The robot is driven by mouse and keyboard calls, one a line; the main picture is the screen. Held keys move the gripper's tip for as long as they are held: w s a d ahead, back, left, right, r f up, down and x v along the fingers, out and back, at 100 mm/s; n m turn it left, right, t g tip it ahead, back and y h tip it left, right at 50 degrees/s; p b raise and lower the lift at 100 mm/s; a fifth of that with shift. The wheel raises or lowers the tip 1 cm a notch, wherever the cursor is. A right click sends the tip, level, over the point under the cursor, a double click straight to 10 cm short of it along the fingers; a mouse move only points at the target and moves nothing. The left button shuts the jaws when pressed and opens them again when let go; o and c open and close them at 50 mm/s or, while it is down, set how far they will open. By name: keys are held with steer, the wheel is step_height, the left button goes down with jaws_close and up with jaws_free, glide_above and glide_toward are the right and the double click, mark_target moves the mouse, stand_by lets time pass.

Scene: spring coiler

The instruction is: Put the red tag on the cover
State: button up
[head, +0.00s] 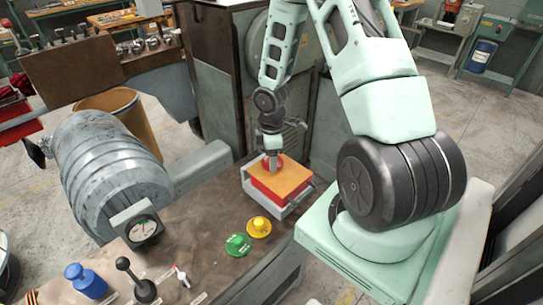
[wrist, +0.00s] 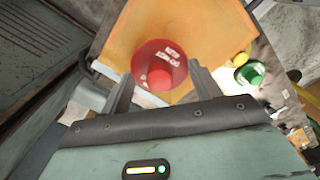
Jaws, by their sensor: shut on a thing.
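The red tag (wrist: 150,55), a round disc with white lettering and a central knob, sits between my gripper's fingers (wrist: 158,88) in the wrist view. My gripper is shut on its knob. In the head view my gripper (head: 273,162) points down at the back part of the cover (head: 284,184), a box with an orange top and red sides. The red tag (head: 279,162) shows there only partly, behind the fingers. It is over the orange top; I cannot tell whether it touches. The cover's orange top also fills the upper middle of the wrist view (wrist: 205,30).
A yellow tag (head: 259,228) and a green tag (head: 238,245) lie on the bench in front of the cover. A grey tray (head: 291,210) surrounds the cover's base. Several levers, a blue knob (head: 86,281) and a large grey cylinder (head: 105,170) stand to the left.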

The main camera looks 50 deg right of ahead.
steer(key=shift+f+b, duration=0.3)
steer(key=shift+f, duration=0.1)
steer(key=o, duration=1.1)
steer(key=shift+c, duration=0.2)
step_height(320, 180, up, 30)
steer(key=p, duration=1.5)
steer(key=shift+r+p, duration=0.2)
steer(key=shift+p, duration=0.1)
steer(key=shift+a+f, duration=0.1)
